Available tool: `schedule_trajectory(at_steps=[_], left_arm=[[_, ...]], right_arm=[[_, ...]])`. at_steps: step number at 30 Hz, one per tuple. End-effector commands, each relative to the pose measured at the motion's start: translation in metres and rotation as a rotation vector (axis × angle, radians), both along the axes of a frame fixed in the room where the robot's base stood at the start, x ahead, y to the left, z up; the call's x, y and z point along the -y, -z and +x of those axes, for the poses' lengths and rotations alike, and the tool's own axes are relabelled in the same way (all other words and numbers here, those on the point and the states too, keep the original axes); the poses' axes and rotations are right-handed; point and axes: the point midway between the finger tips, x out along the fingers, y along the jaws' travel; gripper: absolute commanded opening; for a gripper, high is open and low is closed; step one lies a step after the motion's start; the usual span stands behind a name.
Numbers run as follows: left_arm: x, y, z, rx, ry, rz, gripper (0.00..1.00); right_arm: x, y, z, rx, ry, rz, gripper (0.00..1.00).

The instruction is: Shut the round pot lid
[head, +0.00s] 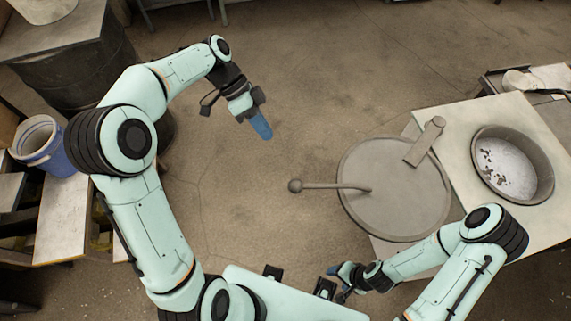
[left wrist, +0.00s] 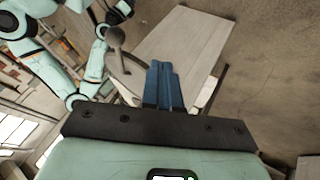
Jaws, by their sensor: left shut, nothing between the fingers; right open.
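The round grey lid (head: 410,205) is swung out to the left of the pot (head: 548,180), overhanging the pale table's left edge. A rod handle with a ball knob (head: 295,186) sticks out from it to the left. A hinge arm (head: 425,142) joins the lid at its upper right. The pot is open, with pale contents and brown bits inside. My left gripper (head: 262,127) is shut and empty, up and left of the knob and apart from it. The knob also shows in the left wrist view (left wrist: 116,38), beyond the blue fingers (left wrist: 165,88). My right gripper (head: 338,281) is open below the lid.
The pale table (head: 455,118) carries the pot. A blue bucket (head: 45,146) and a dark barrel (head: 75,70) stand at the left. A cart (head: 545,78) stands at the upper right. Open floor lies between my left gripper and the lid.

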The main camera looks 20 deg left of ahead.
Motion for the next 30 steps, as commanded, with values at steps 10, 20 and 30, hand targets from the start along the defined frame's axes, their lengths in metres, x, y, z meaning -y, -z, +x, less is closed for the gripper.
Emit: schedule_trajectory(at_steps=[10, 20, 30], left_arm=[[0.017, 0.005, -0.011, 0.021, 0.054, -0.025, 0.00], [0.059, 0.059, -0.026, 0.020, 0.052, -0.023, 0.00], [0.078, 0.050, -0.057, 0.025, 0.048, -0.022, 0.00]], right_arm=[[0.000, 0.005, -0.004, -0.005, 0.001, 0.000, 0.64], [0.000, 0.010, -0.007, -0.008, 0.000, -0.001, 0.64], [0.000, 0.005, -0.004, -0.004, 0.000, 0.000, 0.64]])
